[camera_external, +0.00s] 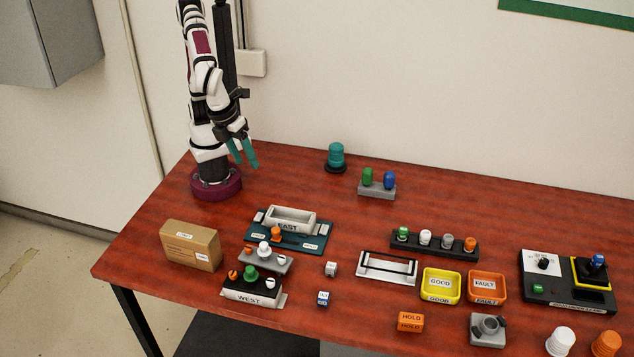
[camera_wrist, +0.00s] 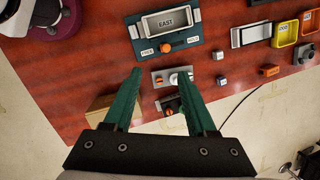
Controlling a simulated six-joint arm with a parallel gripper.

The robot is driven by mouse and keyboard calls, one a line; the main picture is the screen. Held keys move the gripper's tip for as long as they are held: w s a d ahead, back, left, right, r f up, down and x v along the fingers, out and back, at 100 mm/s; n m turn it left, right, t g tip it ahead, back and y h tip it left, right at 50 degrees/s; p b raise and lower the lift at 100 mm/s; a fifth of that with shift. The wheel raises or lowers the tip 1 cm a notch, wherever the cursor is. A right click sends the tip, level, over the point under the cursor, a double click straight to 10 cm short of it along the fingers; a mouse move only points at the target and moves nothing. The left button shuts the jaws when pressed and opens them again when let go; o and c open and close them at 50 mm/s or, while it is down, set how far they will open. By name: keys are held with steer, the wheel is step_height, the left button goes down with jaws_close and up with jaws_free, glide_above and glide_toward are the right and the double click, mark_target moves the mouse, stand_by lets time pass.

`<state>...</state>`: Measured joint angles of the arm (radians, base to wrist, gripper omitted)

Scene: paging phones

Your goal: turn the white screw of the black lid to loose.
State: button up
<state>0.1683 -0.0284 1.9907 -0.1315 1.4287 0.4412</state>
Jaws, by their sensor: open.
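The black lid (camera_external: 240,283) lies on the white WEST unit (camera_external: 250,298) near the table's front edge. It carries a green knob (camera_external: 251,272) in the middle, an orange screw (camera_external: 232,275) on the left and the white screw (camera_external: 270,283) on the right. In the wrist view the black lid (camera_wrist: 170,101) is partly hidden behind my right finger, and I cannot make out its white screw. My gripper (camera_external: 245,154) hangs high near my base at the back left, apart from the lid. Its teal fingers are open and empty, as the wrist view (camera_wrist: 160,80) shows.
A grey lid (camera_external: 276,266) with a white knob sits just behind the black lid, before the EAST unit (camera_external: 290,219). A cardboard box (camera_external: 190,247) stands to the left. Small cubes (camera_external: 323,298) lie to the right. Trays and a knob rack (camera_external: 434,244) are farther right.

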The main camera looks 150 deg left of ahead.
steer(key=w+d+f+m, duration=0.1)
steer(key=w+d+m, duration=0.3)
steer(key=w, duration=0.5)
steer(key=m+t+y, duration=0.1)
steer(key=m, duration=0.4)
glide_toward(270, 280)
steer(key=shift+m, duration=0.3)
steer(key=x, duration=0.7)
steer(key=shift+f, duration=0.1)
steer(key=shift+w+a+f, duration=0.15)
steer(key=shift+a+f, duration=0.05)
steer(key=shift+f, duration=0.45)
jaws_close()
